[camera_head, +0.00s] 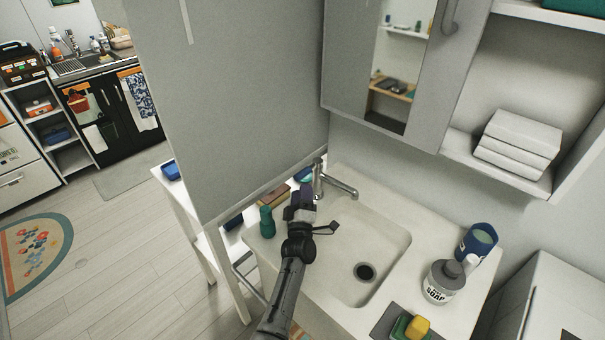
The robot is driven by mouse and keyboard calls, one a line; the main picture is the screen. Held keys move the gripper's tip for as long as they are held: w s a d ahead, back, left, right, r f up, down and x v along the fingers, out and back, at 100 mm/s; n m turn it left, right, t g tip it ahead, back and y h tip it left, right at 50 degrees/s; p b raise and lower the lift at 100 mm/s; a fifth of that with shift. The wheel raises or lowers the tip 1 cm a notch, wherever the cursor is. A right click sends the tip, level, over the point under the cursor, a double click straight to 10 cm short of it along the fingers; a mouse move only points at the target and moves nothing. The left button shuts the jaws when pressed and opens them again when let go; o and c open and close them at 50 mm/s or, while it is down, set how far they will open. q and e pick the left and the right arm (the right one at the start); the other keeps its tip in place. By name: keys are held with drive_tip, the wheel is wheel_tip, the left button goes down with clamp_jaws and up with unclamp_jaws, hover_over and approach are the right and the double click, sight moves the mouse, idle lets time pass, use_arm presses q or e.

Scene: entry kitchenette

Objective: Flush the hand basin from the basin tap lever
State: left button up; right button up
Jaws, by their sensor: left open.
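The hand basin (378,238) is a pale sink set in a light counter, with a dark drain (365,271) in its floor. The metal basin tap (318,180) stands at the basin's back left corner, its spout (342,188) reaching right over the bowl. Its upright top part (319,163) may be the lever; it is small. No water stream shows. My left gripper (306,194) is open, reaching from the bottom over the basin's left edge to just in front of the tap. Whether it touches the tap cannot be told. My right gripper is out of view.
A green bottle (267,222) stands left of my left gripper. A grey partition (235,110) rises behind on the left. A mirror cabinet (405,70) hangs above.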

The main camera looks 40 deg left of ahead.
sight(303, 173)
use_arm(q)
drive_tip(key=b+x, duration=0.2)
drive_tip(key=x, duration=0.3)
drive_tip(key=shift+w+a, duration=0.15)
drive_tip(key=shift+w, duration=0.1)
drive_tip(key=shift+b+x, duration=0.35)
drive_tip(key=shift+x, duration=0.4)
clamp_jaws()
